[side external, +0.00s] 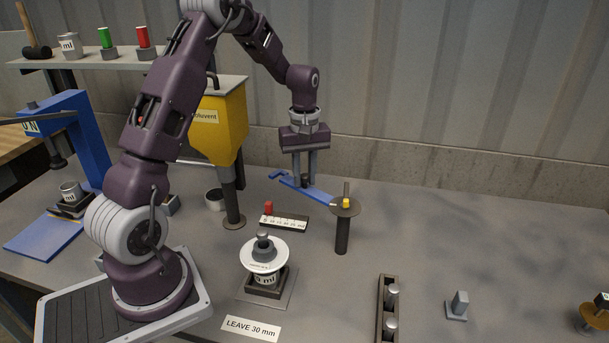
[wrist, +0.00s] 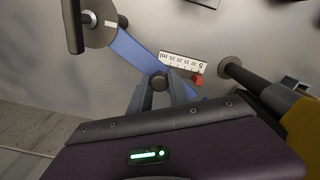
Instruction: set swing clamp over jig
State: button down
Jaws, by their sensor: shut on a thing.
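The swing clamp has a blue arm (side external: 318,195) on a dark post (side external: 342,236) with a round disc and a small yellow piece at its top. The blue arm (wrist: 133,50) also shows in the wrist view. My gripper (side external: 303,185) is shut on the dark knob (wrist: 159,82) on the blue arm. The arm points back and left from the post, its hooked end (side external: 277,176) over bare table. The jig (side external: 264,282) stands apart, front left of the post. It holds a white cup under a white disc (side external: 264,254) with a grey piece on top. The clamp is not above the jig.
A scale strip (side external: 284,222) with a red marker (side external: 268,208) lies between clamp and jig. The yellow hopper (side external: 222,125) stands on a post at left. A dark rack with metal pegs (side external: 388,305) is at front right. A "LEAVE 30 mm" label (side external: 251,329) lies in front.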

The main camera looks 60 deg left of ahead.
dwell(0.6)
jog(key=s+d+n, duration=0.8)
jog(key=d+n, duration=0.3)
jog(key=n, duration=0.3)
jog(key=shift+s, duration=0.3)
jog(key=shift+d, duration=0.25)
jog(key=c, duration=1.2)
grip_release()
jog(key=shift+c, duration=0.2)
notch_tip(320, 180, up, 7)
